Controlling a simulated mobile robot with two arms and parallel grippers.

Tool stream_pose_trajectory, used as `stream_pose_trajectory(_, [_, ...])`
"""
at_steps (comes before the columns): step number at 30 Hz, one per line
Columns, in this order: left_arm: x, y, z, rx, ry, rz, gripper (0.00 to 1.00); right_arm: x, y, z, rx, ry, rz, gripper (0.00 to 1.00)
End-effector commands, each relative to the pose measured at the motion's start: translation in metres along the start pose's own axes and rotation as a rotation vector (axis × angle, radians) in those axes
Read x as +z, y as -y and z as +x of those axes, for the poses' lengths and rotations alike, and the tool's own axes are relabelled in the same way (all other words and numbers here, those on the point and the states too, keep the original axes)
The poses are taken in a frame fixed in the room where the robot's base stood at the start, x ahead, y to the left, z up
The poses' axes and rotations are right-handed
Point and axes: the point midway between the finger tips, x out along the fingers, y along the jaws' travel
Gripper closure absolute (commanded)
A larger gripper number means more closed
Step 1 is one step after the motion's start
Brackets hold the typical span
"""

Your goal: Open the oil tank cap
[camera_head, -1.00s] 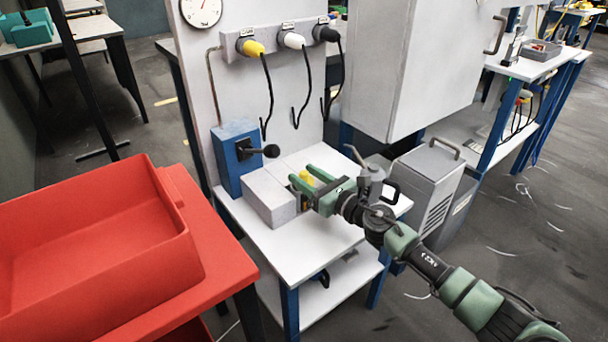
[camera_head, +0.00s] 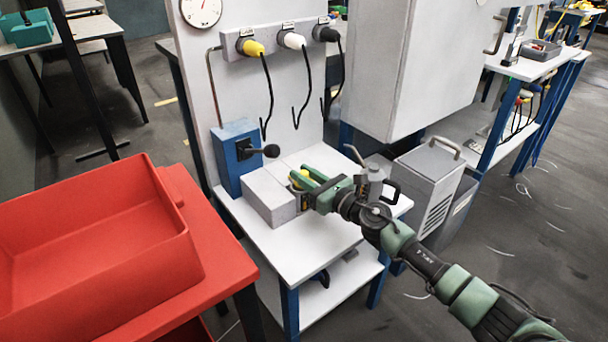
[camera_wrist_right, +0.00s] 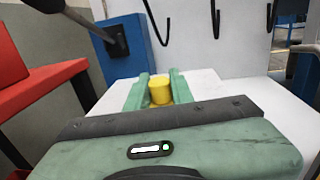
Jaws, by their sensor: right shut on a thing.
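The oil tank cap is a yellow cylinder. In the right wrist view the cap (camera_wrist_right: 160,90) stands between the two green fingers of my right gripper (camera_wrist_right: 158,88), which are closed on its sides. In the head view the right gripper (camera_head: 304,180) reaches in from the right over the white table, and only a little of the yellow cap (camera_head: 297,176) shows, the rest hidden by the fingers. My left gripper is not in view.
A blue box with a black lever (camera_head: 238,155) stands just left of the gripper. Black cables (camera_head: 268,95) hang from the white panel behind. A red tray (camera_head: 100,230) is at the left. A grey canister (camera_head: 425,185) stands to the right.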

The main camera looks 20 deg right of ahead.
Motion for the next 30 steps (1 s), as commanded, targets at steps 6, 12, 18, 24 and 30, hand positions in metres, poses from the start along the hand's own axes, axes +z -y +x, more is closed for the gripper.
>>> stream_pose_trajectory(6, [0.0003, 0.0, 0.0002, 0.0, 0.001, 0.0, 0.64, 0.0001, -0.0003, 0.0, 0.001, 0.0, 0.001, 1.0])
stream_pose_trajectory(12, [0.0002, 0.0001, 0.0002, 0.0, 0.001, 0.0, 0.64, 0.0002, -0.0003, 0.0, 0.001, 0.0, 0.001, 1.0])
stream_pose_trajectory(18, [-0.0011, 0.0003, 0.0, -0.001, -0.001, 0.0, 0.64, 0.0002, -0.0003, 0.0, 0.001, 0.0, 0.001, 1.0])
stream_pose_trajectory(24, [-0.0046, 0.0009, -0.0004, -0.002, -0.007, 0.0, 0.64, 0.0002, -0.0003, 0.0, 0.001, 0.0, 0.001, 1.0])
stream_pose_trajectory(30, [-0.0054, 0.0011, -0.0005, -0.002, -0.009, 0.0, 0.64, 0.0001, -0.0003, 0.0, 0.001, 0.0, 0.001, 1.0])
